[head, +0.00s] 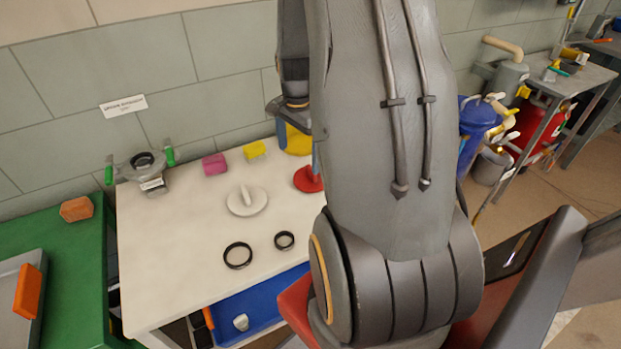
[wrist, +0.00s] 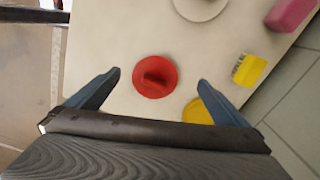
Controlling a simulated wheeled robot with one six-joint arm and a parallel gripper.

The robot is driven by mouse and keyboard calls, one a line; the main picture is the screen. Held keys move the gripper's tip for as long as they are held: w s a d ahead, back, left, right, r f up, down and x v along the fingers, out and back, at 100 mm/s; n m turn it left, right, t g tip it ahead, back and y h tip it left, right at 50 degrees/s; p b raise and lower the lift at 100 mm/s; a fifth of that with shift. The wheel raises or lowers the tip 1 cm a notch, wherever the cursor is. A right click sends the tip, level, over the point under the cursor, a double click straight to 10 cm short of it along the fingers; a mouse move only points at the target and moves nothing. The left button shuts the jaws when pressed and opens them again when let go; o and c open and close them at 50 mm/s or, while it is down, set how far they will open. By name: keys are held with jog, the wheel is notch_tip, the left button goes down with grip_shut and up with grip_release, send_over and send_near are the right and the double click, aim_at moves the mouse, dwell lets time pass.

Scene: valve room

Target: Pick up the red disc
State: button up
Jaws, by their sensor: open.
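The red disc (head: 309,179) lies on the white table, partly hidden by my arm in the head view. In the wrist view the red disc (wrist: 155,76) shows whole, with a raised grip bar across its top. My gripper (wrist: 160,76) is open and empty. Its two blue-grey fingers appear on either side of the disc in the wrist view, apart from it. In the head view my gripper is mostly hidden behind my arm.
The white table (head: 165,260) also holds a white disc (head: 247,200), two black rings (head: 238,255), a pink block (head: 215,164), a yellow block (head: 255,150) and a yellow round piece (head: 298,142) near the red disc. A valve fitting (head: 148,172) stands at the back left.

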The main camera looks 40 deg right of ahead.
aim_at(311, 175)
jog(key=d+f+m, duration=0.2)
jog(key=d, duration=0.1)
jog(key=d+f+m, duration=0.1)
jog(key=d, duration=0.1)
jog(key=shift+s+d, duration=0.1)
jog(key=shift+s, duration=0.2)
notch_tip(311, 175, down, 2)
jog(key=shift+p, duration=0.35)
jog(key=shift+w+a+f+p, duration=0.15)
jog(key=shift+f+p, duration=0.4)
jog(key=shift+f, duration=0.85)
jog(key=shift+s+a+f+p, duration=0.1)
jog(key=shift+a+f+p, duration=0.3)
jog(key=shift+f, duration=0.95)
jog(key=shift+d, duration=0.15)
jog(key=c, duration=1.2)
jog(key=shift+o, duration=0.2)
jog(key=shift+r, duration=0.1)
